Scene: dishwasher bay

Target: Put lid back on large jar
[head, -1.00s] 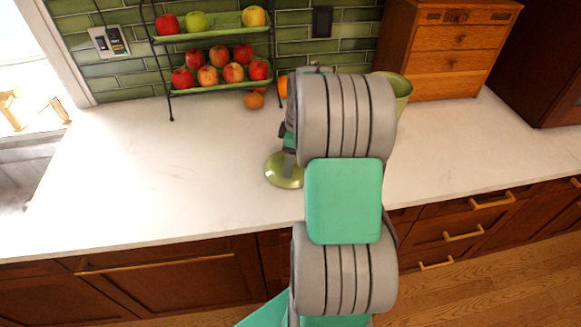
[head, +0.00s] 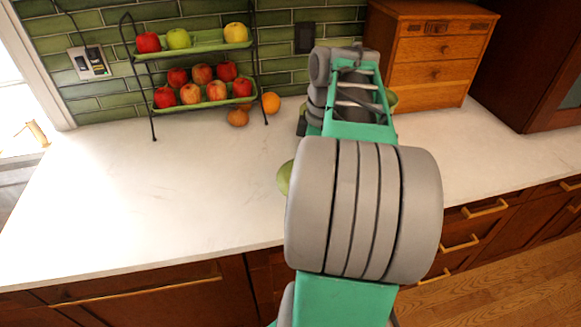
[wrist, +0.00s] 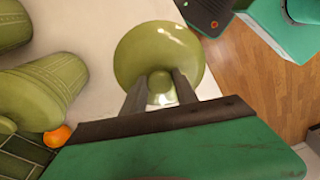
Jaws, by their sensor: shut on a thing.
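The lid is a shiny olive-green disc with a round knob. In the wrist view the lid (wrist: 150,48) is just beyond my gripper (wrist: 160,88), whose two dark fingers are shut on its knob. In the head view the lid (head: 284,178) shows only as a sliver left of my arm, which hides my gripper and the rest. Two green jar-like vessels stand at the left of the wrist view: a ridged one (wrist: 45,88) and another (wrist: 14,25) above it. I cannot tell which is the large jar. A green vessel's edge (head: 391,100) shows behind my arm.
A two-tier fruit rack (head: 200,105) stands at the back left, with oranges (head: 270,103) beside it. A wooden drawer box (head: 430,55) stands at the back right. The white counter (head: 150,195) is clear at the left; its front edge is below my arm.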

